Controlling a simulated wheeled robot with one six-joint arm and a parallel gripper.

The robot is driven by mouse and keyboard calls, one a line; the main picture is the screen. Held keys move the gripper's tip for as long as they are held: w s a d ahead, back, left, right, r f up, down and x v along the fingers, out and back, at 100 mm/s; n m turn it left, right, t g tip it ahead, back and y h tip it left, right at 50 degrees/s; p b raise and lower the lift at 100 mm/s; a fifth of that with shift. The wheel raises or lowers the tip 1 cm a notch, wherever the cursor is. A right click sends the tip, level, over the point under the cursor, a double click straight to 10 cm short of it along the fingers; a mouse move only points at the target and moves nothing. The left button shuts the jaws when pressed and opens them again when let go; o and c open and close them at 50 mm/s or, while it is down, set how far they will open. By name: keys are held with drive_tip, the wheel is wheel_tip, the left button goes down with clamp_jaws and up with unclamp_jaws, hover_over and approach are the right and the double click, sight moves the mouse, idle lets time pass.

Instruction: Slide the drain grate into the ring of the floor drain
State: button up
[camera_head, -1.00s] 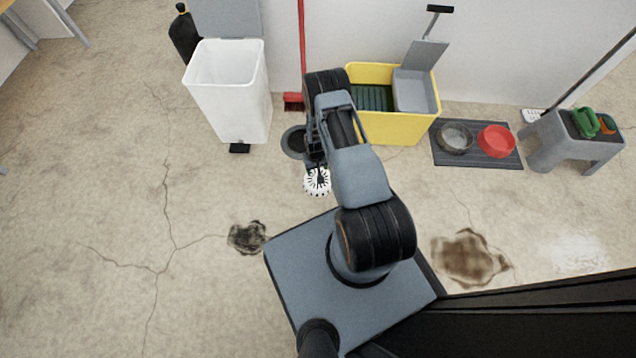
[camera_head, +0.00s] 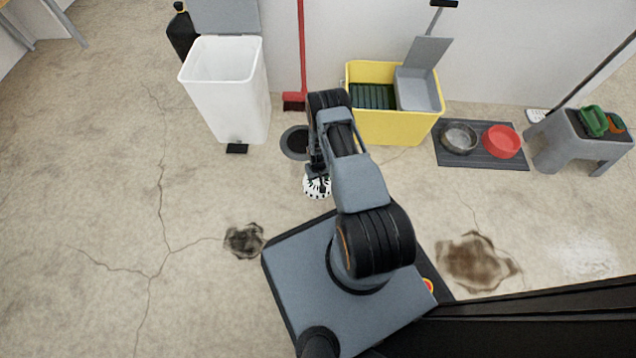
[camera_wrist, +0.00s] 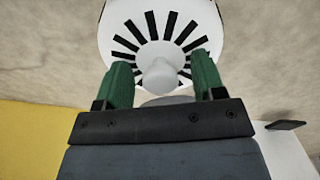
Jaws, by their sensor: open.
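The drain grate (camera_head: 318,188) is a white disc with black radial slots, on the floor just in front of my base. In the wrist view the grate (camera_wrist: 117,30) shows at the top, with a pale central knob (camera_wrist: 160,76). My gripper (camera_wrist: 161,72) is open; its two green fingers stand on either side of the knob, with gaps visible at both sides. In the head view my arm hides most of the gripper and the grate's far edge. The floor drain's dark grey ring (camera_head: 287,147) lies beyond the grate, slightly left, partly hidden by my arm.
A white pedal bin (camera_head: 225,100) stands behind left of the drain. A yellow mop bucket (camera_head: 395,128) stands behind right. A mat with two bowls (camera_head: 480,159) and a grey stool (camera_head: 560,140) are farther right. Open floor lies left.

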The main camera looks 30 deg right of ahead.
drive_tip(key=c, duration=1.1)
drive_tip(key=shift+r, duration=0.2)
